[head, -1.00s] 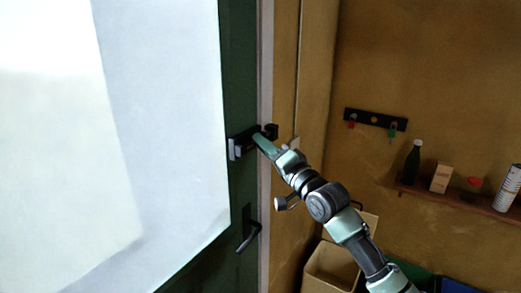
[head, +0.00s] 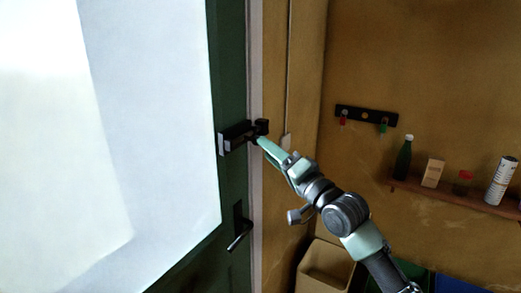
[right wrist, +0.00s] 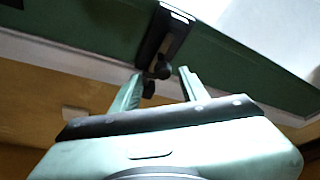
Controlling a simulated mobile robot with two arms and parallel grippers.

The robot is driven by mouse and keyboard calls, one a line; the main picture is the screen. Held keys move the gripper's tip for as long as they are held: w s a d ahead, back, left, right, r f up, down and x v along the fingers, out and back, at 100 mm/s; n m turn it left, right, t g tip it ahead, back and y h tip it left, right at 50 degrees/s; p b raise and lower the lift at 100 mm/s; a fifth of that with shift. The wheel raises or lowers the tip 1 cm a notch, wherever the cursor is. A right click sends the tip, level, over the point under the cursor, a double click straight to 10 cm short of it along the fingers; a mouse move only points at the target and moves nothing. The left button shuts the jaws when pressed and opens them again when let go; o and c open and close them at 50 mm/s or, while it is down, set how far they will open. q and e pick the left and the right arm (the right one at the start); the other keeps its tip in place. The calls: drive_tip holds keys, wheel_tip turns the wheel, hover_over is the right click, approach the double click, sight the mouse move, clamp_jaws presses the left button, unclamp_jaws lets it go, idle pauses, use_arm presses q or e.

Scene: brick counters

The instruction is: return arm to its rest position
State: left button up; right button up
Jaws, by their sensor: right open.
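My right arm (head: 345,214) reaches up from the lower right in the head view. Its gripper (head: 261,143) is at the black latch (head: 235,138) on the green door's edge. In the right wrist view, the two pale green fingers (right wrist: 160,84) are spread, with the latch's dark knob (right wrist: 162,70) just beyond and between their tips. Nothing is held between them. Whether a fingertip touches the latch cannot be told. My left gripper is in neither view.
The green door (head: 228,90) has a large white panel and a black handle (head: 238,228) below the latch. A hook rail (head: 365,116) and a shelf (head: 455,193) with a bottle (head: 403,158) and cartons are on the right wall. An open box (head: 325,268) stands below my arm.

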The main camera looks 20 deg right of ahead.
drive_tip(key=shift+s+d+f, duration=0.1)
drive_tip(key=shift+s, duration=0.4)
